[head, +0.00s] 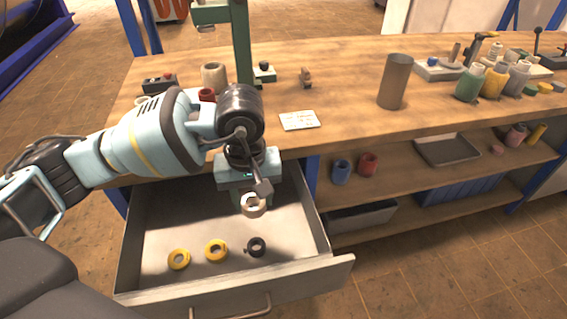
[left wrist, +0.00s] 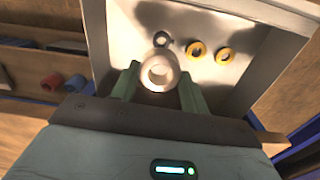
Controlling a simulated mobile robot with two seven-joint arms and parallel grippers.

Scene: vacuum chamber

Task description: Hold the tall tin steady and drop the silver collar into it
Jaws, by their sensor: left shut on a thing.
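The tall tin (head: 395,82), a brown-grey open cylinder, stands upright on the wooden bench right of centre in the head view. My left gripper (head: 255,197) is over the open drawer, pointing down, well left of and below the tin. It is shut on the silver collar (head: 255,212), a pale thick ring. In the left wrist view the collar (left wrist: 147,73) sits between the two green fingers (left wrist: 159,84), its hole facing the camera. The collar appears held above the drawer floor. My right gripper is not in view.
The open drawer (head: 140,275) holds two yellow rings (head: 206,251) and a black ring (head: 263,247). A white card (head: 299,120) lies on the bench between a green stand (head: 242,50) and the tin. Bottles (head: 468,86) stand right of the tin.

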